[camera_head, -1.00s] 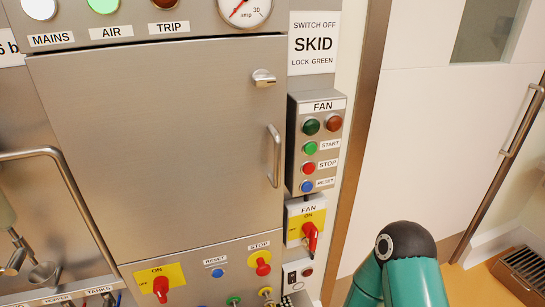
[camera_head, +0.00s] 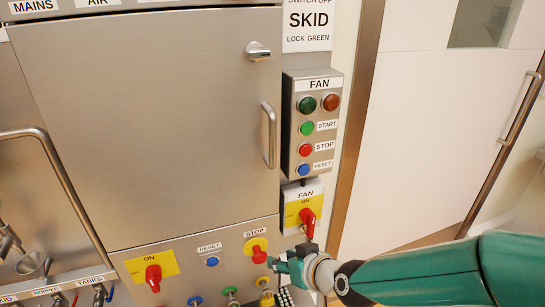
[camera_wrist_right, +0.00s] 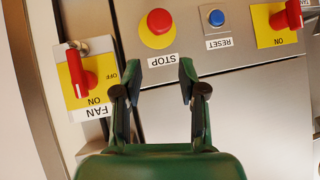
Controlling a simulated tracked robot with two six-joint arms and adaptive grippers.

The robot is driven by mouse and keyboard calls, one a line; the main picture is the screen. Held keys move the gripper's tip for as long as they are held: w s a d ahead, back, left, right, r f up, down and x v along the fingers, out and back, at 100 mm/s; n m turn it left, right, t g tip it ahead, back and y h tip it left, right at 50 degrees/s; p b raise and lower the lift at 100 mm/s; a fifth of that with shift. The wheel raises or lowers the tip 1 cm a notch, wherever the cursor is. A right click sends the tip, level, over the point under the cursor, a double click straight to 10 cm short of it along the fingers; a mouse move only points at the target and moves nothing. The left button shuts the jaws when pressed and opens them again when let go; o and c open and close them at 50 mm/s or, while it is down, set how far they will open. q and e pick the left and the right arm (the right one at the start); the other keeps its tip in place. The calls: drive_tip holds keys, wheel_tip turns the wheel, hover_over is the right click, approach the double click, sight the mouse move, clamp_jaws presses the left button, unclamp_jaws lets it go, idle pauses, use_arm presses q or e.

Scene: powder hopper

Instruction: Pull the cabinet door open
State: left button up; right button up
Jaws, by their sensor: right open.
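The steel cabinet door (camera_head: 150,130) is closed, flush in the panel. Its vertical bar handle (camera_head: 269,135) is on the door's right side, with a small latch knob (camera_head: 258,50) above it. My right gripper (camera_head: 277,263) is low, below the handle and close to the red STOP button. In the right wrist view my right gripper (camera_wrist_right: 155,78) has its two fingers spread with nothing between them, in front of the panel under the STOP button (camera_wrist_right: 158,25). The handle is not in the wrist view. My left gripper is not in view.
The fan box (camera_head: 312,125) sticks out just right of the handle, with the red FAN switch (camera_head: 307,222) below it. A red ON switch (camera_head: 153,277) is at lower left. A bent pipe rail (camera_head: 70,190) stands at left.

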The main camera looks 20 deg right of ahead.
wheel_tip(320, 180, up, 13)
drive_tip(key=s+d+t+b, duration=0.1)
drive_tip(key=s+t, duration=0.1)
drive_tip(key=t, duration=0.2)
drive_tip(key=n+t+b, duration=0.2)
drive_tip(key=t, duration=0.2)
approach(275, 144)
drive_tip(key=shift+y, duration=0.4)
drive_tip(key=x, duration=0.5)
drive_tip(key=p+x, duration=0.1)
drive_tip(key=x, duration=0.5)
drive_tip(key=shift+d+f, duration=0.1)
drive_tip(key=shift+d, duration=0.1)
clamp_jaws()
